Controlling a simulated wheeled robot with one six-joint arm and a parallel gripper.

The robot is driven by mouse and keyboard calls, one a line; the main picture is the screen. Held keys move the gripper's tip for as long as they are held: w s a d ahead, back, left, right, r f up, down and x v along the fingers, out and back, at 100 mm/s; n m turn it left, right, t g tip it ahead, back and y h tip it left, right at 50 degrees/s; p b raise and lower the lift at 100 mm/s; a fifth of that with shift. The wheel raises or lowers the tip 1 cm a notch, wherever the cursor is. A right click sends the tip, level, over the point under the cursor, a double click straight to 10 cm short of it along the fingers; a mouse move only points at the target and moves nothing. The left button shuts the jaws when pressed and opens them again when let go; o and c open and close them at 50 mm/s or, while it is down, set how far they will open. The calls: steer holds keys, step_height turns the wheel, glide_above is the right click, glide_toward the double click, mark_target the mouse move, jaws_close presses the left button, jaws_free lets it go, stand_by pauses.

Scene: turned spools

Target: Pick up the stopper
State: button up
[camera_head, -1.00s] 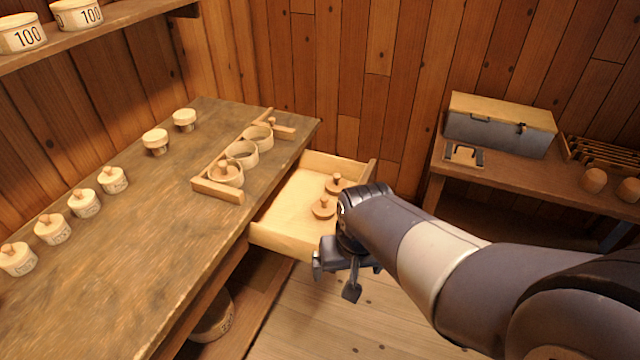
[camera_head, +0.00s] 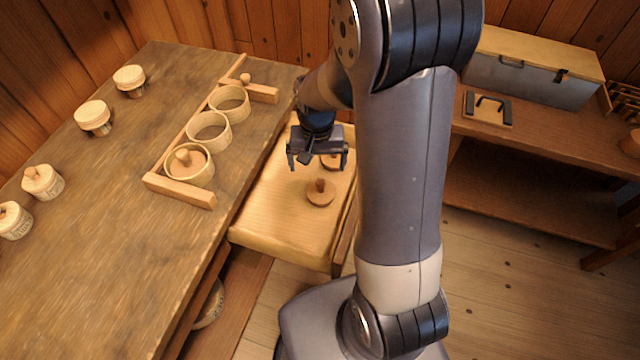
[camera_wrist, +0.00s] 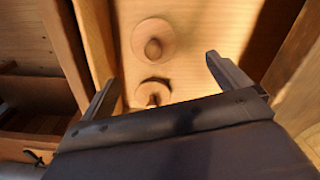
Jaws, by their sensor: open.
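Two round wooden stoppers with knobs lie in the open drawer. The nearer stopper (camera_head: 320,192) is fully visible in the head view; the farther stopper (camera_head: 331,162) is partly hidden by my gripper. My gripper (camera_head: 317,164) is open and empty above the drawer, over the farther stopper. In the wrist view, one stopper (camera_wrist: 153,41) shows whole beyond the fingertips, and another stopper (camera_wrist: 153,93) lies between the fingers, partly covered by the gripper body. I see no contact between the fingers (camera_wrist: 163,75) and either stopper.
The drawer (camera_head: 270,215) juts from the workbench (camera_head: 110,220). On the bench stands a wooden rack (camera_head: 180,190) with three rings, one holding a knobbed stopper (camera_head: 187,160). Several lidded pots (camera_head: 93,117) line the left. A metal box (camera_head: 530,75) sits on the right-hand shelf.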

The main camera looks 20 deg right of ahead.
mark_target(321, 181)
step_height(321, 181, down, 4)
steer(key=shift+f, duration=0.1)
steer(key=shift+s+d+f, duration=0.1)
steer(key=shift+s+f, duration=0.05)
steer(key=shift+f, duration=0.75)
steer(key=shift+s+d+f, duration=0.1)
steer(key=shift+f, duration=0.75)
steer(key=shift+s+d+f, duration=0.1)
steer(key=shift+s+f, duration=0.05)
steer(key=shift+f, duration=0.75)
steer(key=shift+c, duration=0.6)
steer(key=c, duration=1)
steer(key=shift+o, duration=0.2)
